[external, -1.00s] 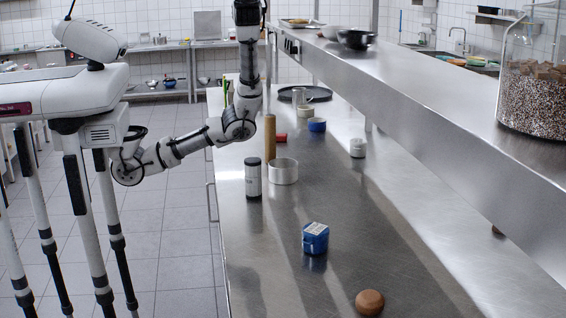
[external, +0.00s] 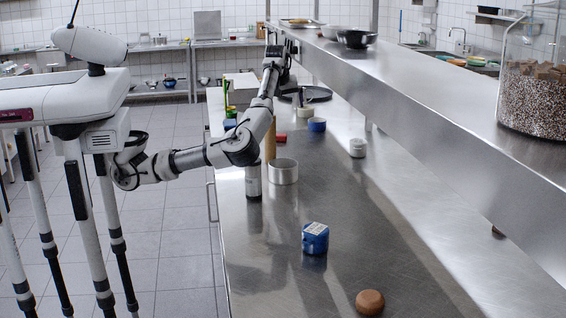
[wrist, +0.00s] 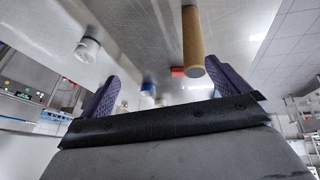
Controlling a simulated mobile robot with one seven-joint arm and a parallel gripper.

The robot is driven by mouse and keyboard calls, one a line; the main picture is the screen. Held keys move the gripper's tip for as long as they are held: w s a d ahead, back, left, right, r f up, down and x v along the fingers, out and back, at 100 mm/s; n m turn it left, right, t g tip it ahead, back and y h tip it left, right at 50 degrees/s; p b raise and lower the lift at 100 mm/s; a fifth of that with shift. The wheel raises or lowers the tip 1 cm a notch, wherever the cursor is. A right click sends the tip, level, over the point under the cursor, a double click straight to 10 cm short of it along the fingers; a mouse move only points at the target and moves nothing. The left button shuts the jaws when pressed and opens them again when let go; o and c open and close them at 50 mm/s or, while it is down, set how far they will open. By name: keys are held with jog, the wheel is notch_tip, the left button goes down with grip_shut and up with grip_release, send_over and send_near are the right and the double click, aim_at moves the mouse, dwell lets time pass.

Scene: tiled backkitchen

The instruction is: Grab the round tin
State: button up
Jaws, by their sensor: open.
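A silvery round tin (external: 284,172) stands upright on the steel counter (external: 345,215), beside a dark-and-white canister (external: 253,181). I take it as the round tin; I do not make it out in the wrist view. My gripper (external: 274,54) is raised over the counter, farther back than the tin and well apart from it. In the wrist view the two purple fingers of my gripper (wrist: 170,90) are spread wide, with nothing held between them.
A tall brown cylinder (external: 271,145) stands behind the tin, partly hidden by my arm; it also shows in the wrist view (wrist: 192,42). A blue box (external: 315,239) and brown round item (external: 369,302) lie nearer the camera. A steel shelf (external: 430,90) overhangs the right side.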

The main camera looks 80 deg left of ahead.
aim_at(283, 170)
jog(key=d+f+h, duration=0.1)
jog(key=d+f, duration=0.1)
jog(key=f, duration=0.3)
jog(key=s+d+f+g+h, duration=0.1)
jog(key=d+f+h, duration=0.1)
jog(key=f, duration=0.4)
jog(key=d+f+g+h, duration=0.1)
jog(key=d+f, duration=0.2)
jog(key=f, duration=0.2)
jog(key=shift+s+f+h, duration=0.15)
jog(key=shift+f+h, duration=0.1)
jog(key=shift+h, duration=0.05)
jog(key=shift+s+f+p, duration=0.15)
jog(key=shift+f+p, duration=0.4)
jog(key=shift+f, duration=2.45)
jog(key=shift+c, duration=0.4)
jog(key=c, duration=0.6)
jog(key=shift+r, duration=0.15)
jog(key=shift+c, duration=0.2)
